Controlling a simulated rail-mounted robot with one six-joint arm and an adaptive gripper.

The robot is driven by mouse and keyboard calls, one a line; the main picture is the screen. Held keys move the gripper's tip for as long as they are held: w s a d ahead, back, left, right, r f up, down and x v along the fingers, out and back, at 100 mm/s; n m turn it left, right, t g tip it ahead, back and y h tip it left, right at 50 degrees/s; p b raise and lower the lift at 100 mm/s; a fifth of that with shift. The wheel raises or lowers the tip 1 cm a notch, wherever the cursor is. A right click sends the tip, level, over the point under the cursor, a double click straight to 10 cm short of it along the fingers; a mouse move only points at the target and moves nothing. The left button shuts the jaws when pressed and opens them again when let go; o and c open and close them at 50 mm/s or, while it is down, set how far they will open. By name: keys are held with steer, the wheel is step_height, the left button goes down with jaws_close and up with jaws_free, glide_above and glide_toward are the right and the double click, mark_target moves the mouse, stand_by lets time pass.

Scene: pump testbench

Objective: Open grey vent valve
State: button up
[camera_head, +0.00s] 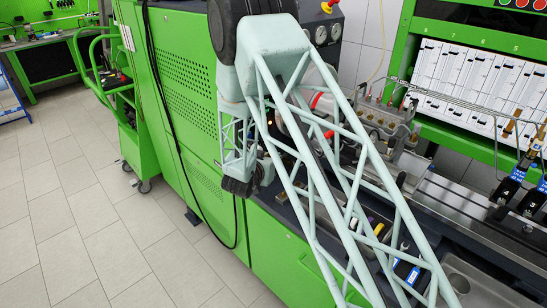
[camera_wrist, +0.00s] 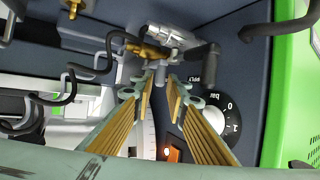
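In the wrist view, a metal fitting with brass parts (camera_wrist: 150,52) and a silver body (camera_wrist: 168,31) is near the top centre. A grey cylindrical handle (camera_wrist: 200,63) sits at its right and looks like the grey vent valve; I cannot tell its exact position. My gripper (camera_wrist: 160,88) points toward this fitting, with its two yellow-padded fingers apart and a narrow gap between the tips. Nothing is held in the gap. The tips are just below the fitting; contact cannot be told. In the head view my arm's lattice hides the fingers and valve.
An orange lit button (camera_wrist: 171,153) is below. Dark bent pipes (camera_wrist: 92,62) are at left. In the head view, the green cabinet (camera_head: 182,90) and test bench flank my arm; the tiled floor (camera_head: 90,215) at left is clear.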

steer(key=shift+w+d+f, duration=0.1)
steer(key=shift+w+f, duration=0.05)
steer(key=shift+w, duration=0.3)
jaws_close()
